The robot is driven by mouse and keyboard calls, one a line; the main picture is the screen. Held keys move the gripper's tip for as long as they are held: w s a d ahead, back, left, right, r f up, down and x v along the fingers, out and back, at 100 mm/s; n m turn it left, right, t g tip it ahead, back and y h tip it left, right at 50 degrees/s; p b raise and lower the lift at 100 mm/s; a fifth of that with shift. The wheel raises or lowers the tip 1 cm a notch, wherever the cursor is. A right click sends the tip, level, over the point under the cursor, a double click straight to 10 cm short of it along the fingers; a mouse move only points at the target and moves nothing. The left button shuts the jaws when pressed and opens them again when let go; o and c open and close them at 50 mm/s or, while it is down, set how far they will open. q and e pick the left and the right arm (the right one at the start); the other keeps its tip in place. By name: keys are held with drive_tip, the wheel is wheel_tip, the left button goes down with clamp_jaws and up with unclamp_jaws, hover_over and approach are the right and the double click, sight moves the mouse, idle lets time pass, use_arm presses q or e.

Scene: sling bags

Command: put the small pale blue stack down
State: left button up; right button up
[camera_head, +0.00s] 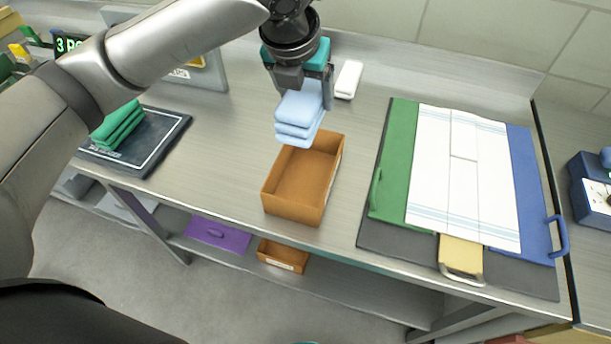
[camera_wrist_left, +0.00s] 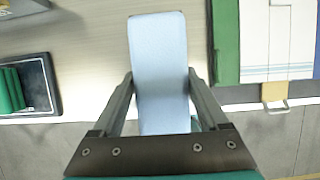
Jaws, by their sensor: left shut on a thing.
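The small pale blue stack (camera_head: 298,118) is folded in several layers. My left gripper (camera_head: 308,88) is shut on its upper part and holds it above the far end of an open orange-brown box (camera_head: 292,214) on the table. In the left wrist view the stack (camera_wrist_left: 158,60) sits between the two fingers of my left gripper (camera_wrist_left: 160,95) and hides what lies beneath it. I cannot tell whether its lower edge touches the box. My right gripper is in neither view.
A green stack (camera_head: 117,126) lies on a dark scale-like pad (camera_head: 165,134) at left. A folding board (camera_head: 400,130) with a white striped cloth (camera_head: 465,185) covers the right side. A small white object (camera_head: 348,80) lies behind the box. Bare table (camera_head: 220,150) shows left of the box.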

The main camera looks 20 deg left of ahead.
use_arm(q)
wheel_tip(320, 180, down, 20)
drive_tip(key=b, duration=0.4)
drive_tip(key=shift+r, duration=0.25)
drive_tip(key=o, duration=1.3)
drive_tip(key=shift+f, duration=0.1)
drive_tip(key=shift+c, duration=0.2)
drive_tip(key=p+v, duration=0.3)
drive_tip(key=v, duration=0.9)
